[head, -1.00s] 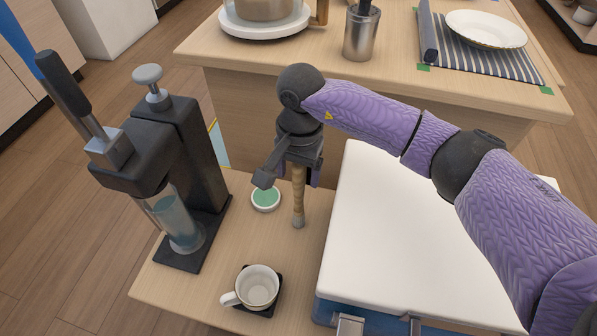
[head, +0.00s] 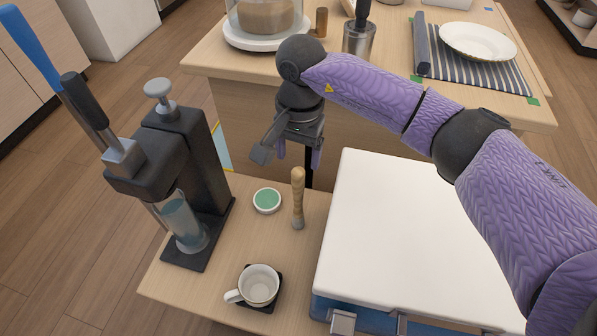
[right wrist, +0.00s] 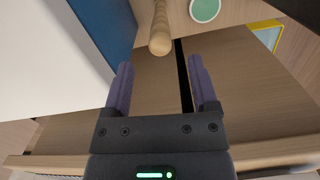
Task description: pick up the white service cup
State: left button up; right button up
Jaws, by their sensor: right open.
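The white service cup (head: 259,285) stands upright on a small black coaster (head: 275,299) near the front of the wooden side table. Its handle points left and it looks empty. My right gripper (head: 299,154) is open and empty, pointing down beyond the far edge of this table, well behind the cup. In the right wrist view its two purple fingers (right wrist: 160,70) are apart with nothing between them. The cup is not in the right wrist view. My left gripper is not in view.
A wooden-handled tool (head: 298,198) stands upright on the table, also in the right wrist view (right wrist: 160,35). Beside it lies a round green-topped dish (head: 267,201). A black lever press (head: 186,170) stands left, a large white-topped box (head: 400,230) right. Another counter (head: 230,75) is behind.

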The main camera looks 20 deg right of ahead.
aim_at(259, 284)
jog(key=k+j, duration=0.85)
